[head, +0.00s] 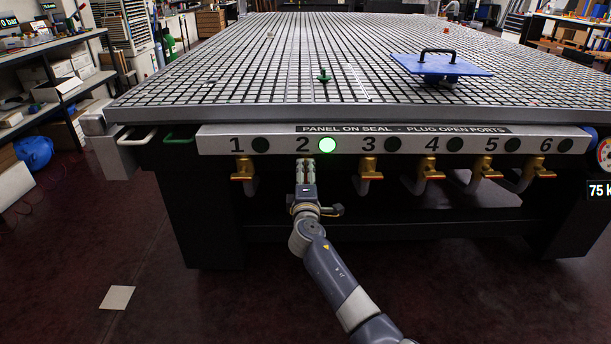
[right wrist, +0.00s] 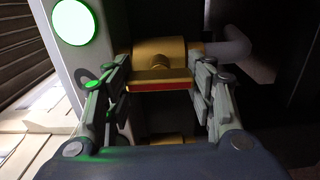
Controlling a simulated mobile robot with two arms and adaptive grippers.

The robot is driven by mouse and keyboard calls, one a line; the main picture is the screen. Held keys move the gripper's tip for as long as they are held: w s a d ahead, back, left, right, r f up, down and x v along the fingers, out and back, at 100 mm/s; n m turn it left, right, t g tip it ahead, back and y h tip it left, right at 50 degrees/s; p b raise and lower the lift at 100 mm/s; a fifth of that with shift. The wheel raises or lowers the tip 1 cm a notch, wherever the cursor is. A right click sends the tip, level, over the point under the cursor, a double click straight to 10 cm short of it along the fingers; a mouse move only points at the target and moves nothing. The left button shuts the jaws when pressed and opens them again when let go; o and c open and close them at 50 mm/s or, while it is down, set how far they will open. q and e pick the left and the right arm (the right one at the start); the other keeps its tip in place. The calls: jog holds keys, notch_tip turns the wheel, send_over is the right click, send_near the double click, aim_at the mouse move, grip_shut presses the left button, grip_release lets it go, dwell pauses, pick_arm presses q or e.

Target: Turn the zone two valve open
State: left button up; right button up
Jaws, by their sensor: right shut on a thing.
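The zone two valve is brass and shows in the right wrist view (right wrist: 160,52), with a gold handle (right wrist: 158,76) that has a red stripe along its edge. My right gripper (head: 306,165) is under the number 2 on the front panel and hides most of this valve in the head view. In the right wrist view its fingers (right wrist: 161,88) are on either side of the handle, shut on it. The round lamp beside the 2 (head: 327,145) glows green. My left gripper is not in view.
Other brass valves, such as zone one (head: 243,170) and zone three (head: 370,172), hang under the panel (head: 280,141), their lamps dark. A blue panel (head: 440,64) with a black handle stands on the grid table (head: 220,85). A gauge (head: 605,152) is at the right edge.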

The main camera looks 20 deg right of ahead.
dwell(0.4)
jog(key=o, duration=1.1)
jog(key=v, duration=1.2)
